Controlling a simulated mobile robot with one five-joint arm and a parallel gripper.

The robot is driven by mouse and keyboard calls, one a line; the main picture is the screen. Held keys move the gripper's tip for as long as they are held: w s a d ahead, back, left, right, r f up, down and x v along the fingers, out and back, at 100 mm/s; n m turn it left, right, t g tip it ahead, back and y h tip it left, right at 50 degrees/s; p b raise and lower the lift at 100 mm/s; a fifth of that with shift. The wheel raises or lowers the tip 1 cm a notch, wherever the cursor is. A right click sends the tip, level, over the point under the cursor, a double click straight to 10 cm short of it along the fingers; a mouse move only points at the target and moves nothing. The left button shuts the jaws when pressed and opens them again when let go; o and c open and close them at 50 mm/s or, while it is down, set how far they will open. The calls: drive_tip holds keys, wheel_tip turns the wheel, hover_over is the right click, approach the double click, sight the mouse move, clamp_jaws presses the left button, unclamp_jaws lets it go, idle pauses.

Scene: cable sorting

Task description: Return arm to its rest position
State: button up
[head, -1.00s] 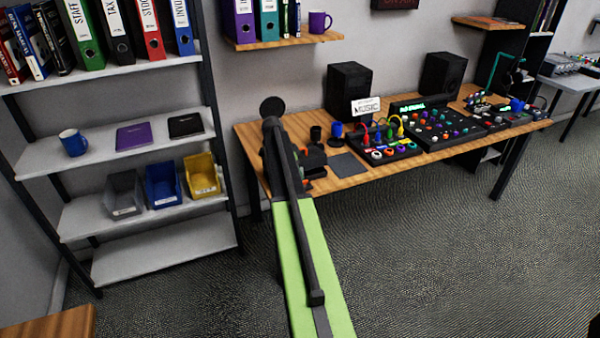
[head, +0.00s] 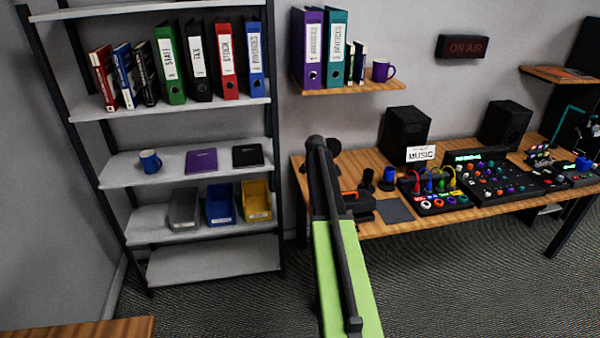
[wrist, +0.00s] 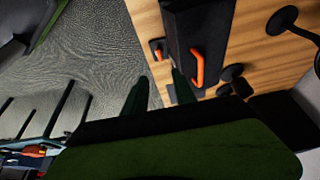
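My arm rises over the table in the head view, a green lower link with a dark link above it. My gripper (wrist: 159,92) shows in the wrist view as two dark green fingers. The fingers are apart, with floor and the table's edge visible between them, and I see nothing held. A dark case with an orange handle (wrist: 197,68) lies beyond the fingertips, close to the right finger. I cannot tell whether they touch. In the head view the gripper cannot be made out against the dark things behind the arm.
The wooden table (head: 440,218) carries a mixer (head: 488,178), speakers (head: 405,130), dark cups (head: 388,178) and a grey mat (head: 394,211). A shelf unit (head: 215,262) at left holds binders, a blue mug (head: 150,161) and bins (head: 221,205). Carpet is clear in front of the table.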

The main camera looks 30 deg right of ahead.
drive_tip(key=w+a+n+t, duration=0.25)
drive_tip(key=a+n, duration=0.35)
drive_tip(key=a, duration=2.5)
drive_tip(key=s+a+f+n+y, duration=0.1)
drive_tip(key=s+a+n+y, duration=0.3)
drive_tip(key=s+a+n, duration=1.1)
drive_tip(key=a+n, duration=0.1)
drive_tip(key=a, duration=0.2)
drive_tip(key=shift+a+f+n+g, duration=0.25)
drive_tip(key=shift+f+n+g, duration=0.05)
drive_tip(key=shift+f+g, duration=0.05)
drive_tip(key=shift+w, duration=0.1)
